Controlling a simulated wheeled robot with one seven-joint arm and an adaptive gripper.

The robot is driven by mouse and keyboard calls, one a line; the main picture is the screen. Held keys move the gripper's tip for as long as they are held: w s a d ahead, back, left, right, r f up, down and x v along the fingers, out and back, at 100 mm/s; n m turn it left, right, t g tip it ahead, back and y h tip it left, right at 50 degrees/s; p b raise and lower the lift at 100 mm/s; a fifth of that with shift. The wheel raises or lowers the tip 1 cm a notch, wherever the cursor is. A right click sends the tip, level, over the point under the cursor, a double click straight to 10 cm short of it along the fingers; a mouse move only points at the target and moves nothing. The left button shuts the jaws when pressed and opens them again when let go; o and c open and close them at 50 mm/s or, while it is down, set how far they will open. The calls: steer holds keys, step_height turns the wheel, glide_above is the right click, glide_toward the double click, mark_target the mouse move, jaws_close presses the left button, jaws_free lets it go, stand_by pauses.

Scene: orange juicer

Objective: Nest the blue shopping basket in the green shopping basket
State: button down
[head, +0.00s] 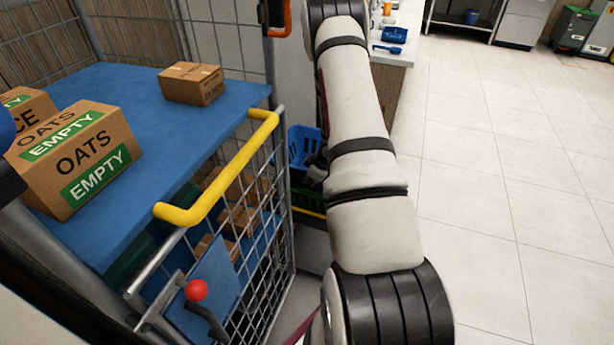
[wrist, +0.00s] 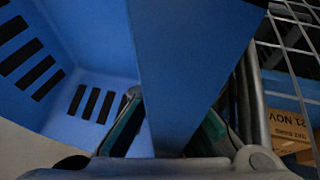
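The blue shopping basket (head: 301,142) shows in the head view between the wire cart and my arm, partly hidden by both. The green shopping basket (head: 308,199) shows just below it, mostly hidden. I cannot tell whether the blue basket sits inside the green one or above it. My gripper (head: 316,168) is dark and partly hidden beside the blue basket. In the wrist view my gripper (wrist: 168,128) has its fingers on either side of a blue part of the basket (wrist: 190,60), and looks closed on it. The slotted blue wall fills the left.
A wire cart with a yellow handle (head: 222,172) stands close left of the baskets. Its blue shelf (head: 140,95) bears cardboard boxes (head: 78,158). A counter (head: 390,88) stands behind my arm. The tiled floor (head: 500,200) at right is clear.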

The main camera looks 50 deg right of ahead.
mark_target(310, 197)
step_height(310, 197, down, 5)
steer(key=b, duration=0.3)
steer(key=shift+f, duration=0.2)
steer(key=shift+s+f, duration=0.1)
steer(key=shift+f, duration=0.2)
steer(key=shift+s+f, duration=0.15)
steer(key=shift+f, duration=0.05)
stand_by(0.6)
steer(key=c, duration=1.7)
jaws_free()
steer(key=shift+a, duration=0.1)
steer(key=v, duration=1.2)
steer(key=shift+r, duration=0.25)
